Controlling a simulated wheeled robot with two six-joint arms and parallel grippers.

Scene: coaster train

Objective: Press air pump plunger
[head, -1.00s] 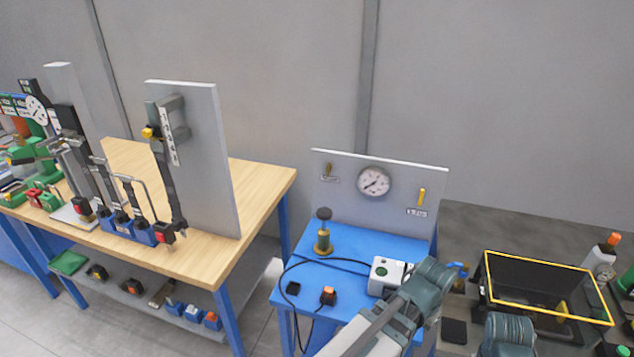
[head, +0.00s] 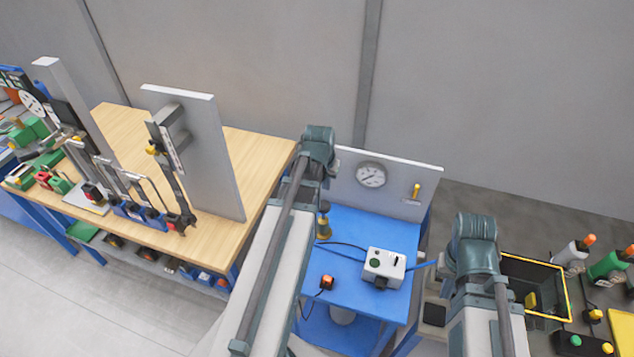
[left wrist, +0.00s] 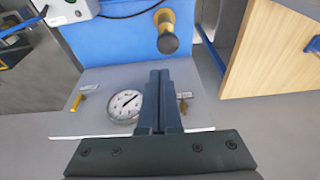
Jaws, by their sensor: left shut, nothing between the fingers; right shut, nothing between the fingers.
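The air pump is a brass cylinder with a dark plunger knob on the blue table. In the head view the pump (head: 324,225) is partly hidden by my left arm. In the left wrist view the pump (left wrist: 167,35) is seen from above, its dark knob toward the camera. My left gripper (left wrist: 159,74) is shut and empty, its fingertips apart from the knob in the picture, on the gauge side. A round gauge (left wrist: 125,106) sits on the grey panel; it also shows in the head view (head: 371,174). My right gripper is not visible; only its arm shows.
A white-grey control box (head: 384,266) and an orange-topped switch (head: 327,283) with a cable are on the blue table (head: 350,300). A wooden bench (head: 262,155) stands left. A yellow-rimmed bin (head: 570,300) stands right of my right arm.

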